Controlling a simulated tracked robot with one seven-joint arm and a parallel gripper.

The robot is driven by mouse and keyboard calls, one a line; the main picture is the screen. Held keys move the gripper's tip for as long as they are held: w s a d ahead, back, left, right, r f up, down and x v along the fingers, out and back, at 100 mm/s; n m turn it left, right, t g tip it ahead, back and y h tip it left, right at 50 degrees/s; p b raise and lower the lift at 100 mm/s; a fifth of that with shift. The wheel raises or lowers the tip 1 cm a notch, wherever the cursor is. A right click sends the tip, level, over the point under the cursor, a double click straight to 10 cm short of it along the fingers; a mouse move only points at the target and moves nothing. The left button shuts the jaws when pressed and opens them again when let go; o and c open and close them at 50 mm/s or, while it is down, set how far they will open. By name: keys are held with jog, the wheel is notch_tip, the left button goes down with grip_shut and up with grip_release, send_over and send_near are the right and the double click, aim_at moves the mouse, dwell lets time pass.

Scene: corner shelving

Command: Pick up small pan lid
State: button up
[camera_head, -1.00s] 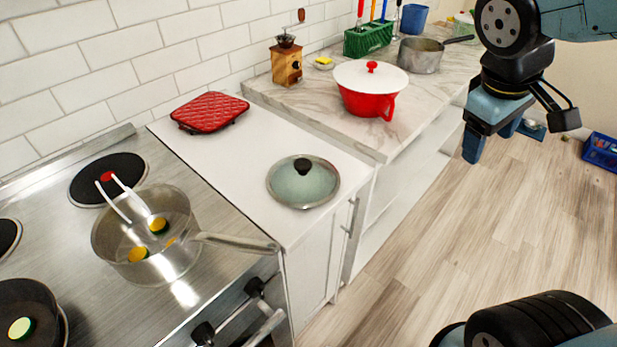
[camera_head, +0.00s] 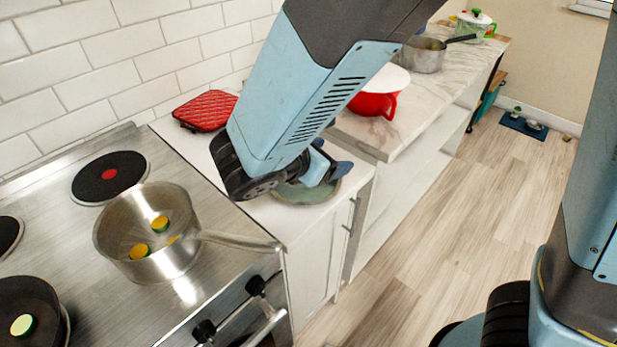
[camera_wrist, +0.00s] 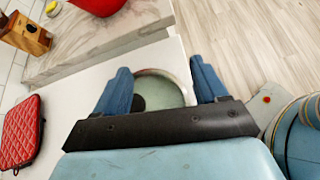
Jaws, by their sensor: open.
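The small pan lid is a grey-green glass disc with a metal rim, lying on the white counter beside the stove. In the head view its near edge (camera_head: 306,194) shows below my arm, and its dark knob is hidden. In the wrist view the lid (camera_wrist: 165,88) lies between and beyond my blue fingers, with part of its dark knob at the left finger. My gripper (camera_wrist: 160,72) is open and empty over the lid. In the head view my gripper (camera_head: 328,168) is partly covered by my arm. I cannot tell whether the fingers touch the lid.
A red quilted pad (camera_head: 207,111) lies behind, near the wall. A steel saucepan (camera_head: 150,232) stands on the stove (camera_head: 225,283), its handle reaching toward the counter. A red pot (camera_head: 375,104) stands on the raised marble worktop (camera_head: 385,136).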

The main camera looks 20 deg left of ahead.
jog(key=s+a+f+n+t, duration=0.1)
jog(key=a, duration=0.1)
jog(key=s+a+f+n+y, duration=0.1)
jog(key=s+a+n, duration=0.1)
jog(key=a, duration=0.1)
jog(key=s+a+f+n+t+y, duration=0.1)
jog(key=s+a+n, duration=0.1)
jog(key=shift+a+t, duration=0.15)
jog(key=shift+t, duration=0.15)
jog(key=shift+y, duration=0.3)
jog(key=shift+x, duration=3.65)
grip_shut()
